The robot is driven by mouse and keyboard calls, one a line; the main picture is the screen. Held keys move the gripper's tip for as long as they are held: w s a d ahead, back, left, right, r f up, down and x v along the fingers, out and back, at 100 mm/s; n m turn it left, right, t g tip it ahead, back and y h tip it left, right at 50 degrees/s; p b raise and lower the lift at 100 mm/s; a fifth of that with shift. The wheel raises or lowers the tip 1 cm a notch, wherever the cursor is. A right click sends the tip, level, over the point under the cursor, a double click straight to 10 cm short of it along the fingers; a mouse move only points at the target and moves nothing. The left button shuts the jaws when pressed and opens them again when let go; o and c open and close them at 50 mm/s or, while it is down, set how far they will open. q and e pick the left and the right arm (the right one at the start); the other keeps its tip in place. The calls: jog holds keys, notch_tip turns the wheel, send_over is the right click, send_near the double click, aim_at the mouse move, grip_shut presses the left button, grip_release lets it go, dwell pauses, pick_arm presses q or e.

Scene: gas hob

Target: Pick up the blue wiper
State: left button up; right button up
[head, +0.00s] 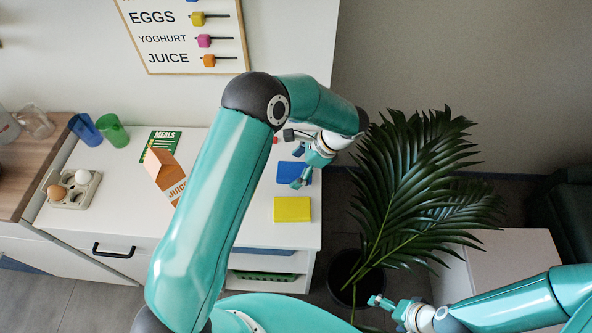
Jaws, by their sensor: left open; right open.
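The blue wiper (286,172) lies flat near the right end of the white counter, behind a yellow wiper (292,209). My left gripper (299,158) is open with its fingers over or beside the blue wiper, partly covering its right side. I cannot tell its height above the wiper or whether it touches. My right gripper (378,302) appears at the lower right, in front of the plant pot, away from the wipers. It is open and holds nothing that I can see.
On the counter (125,215) are a juice carton (165,172), a green meals card (160,140), an egg tray (72,200), and blue (86,129) and green (113,130) cups.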

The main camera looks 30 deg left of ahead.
aim_at(295, 170)
pick_arm(q)
jog(key=shift+s+a+f, duration=0.15)
jog(key=shift+a+f, duration=0.05)
jog(key=shift+f, duration=0.25)
jog(key=c, duration=1.2)
jog(key=shift+r, duration=0.15)
jog(key=shift+c, duration=0.2)
jog(key=shift+r, duration=0.6)
notch_tip(295, 170, up, 19)
jog(key=b, duration=0.2)
jog(key=shift+f, duration=0.2)
